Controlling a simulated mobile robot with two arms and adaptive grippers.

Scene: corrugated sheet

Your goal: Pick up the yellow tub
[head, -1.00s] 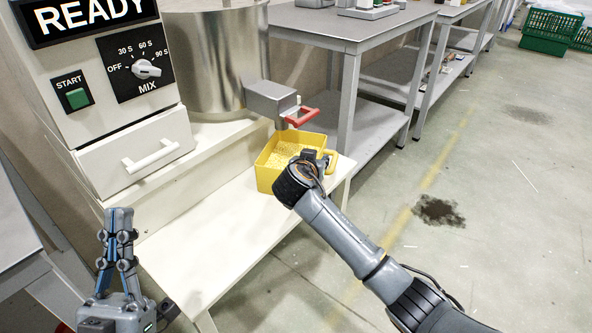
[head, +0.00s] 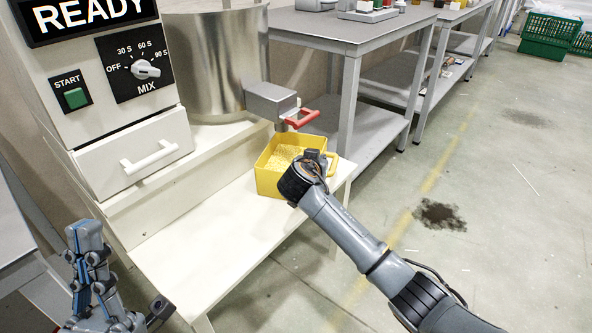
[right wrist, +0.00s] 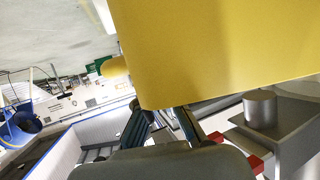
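The yellow tub (head: 268,183) stands upright on the cream shelf of the mixing machine, below its spout. Pale yellow grainy material shows inside. Its handle (head: 332,163) sticks out on the right. My right gripper (head: 312,157) is at the tub's right side, near the handle, mostly hidden by its own wrist. In the right wrist view the tub (right wrist: 220,50) fills the upper part. Two finger parts show apart below its edge, but their tips are hidden behind it, so a grip cannot be told. My left gripper (head: 84,232) is at lower left, fingers together, empty, away from the tub.
The spout with its red handle (head: 303,118) hangs just above the tub. The steel drum (head: 213,65) stands behind. A grey table (head: 350,35) is close at the back right. The cream shelf (head: 195,240) is clear in front of the tub.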

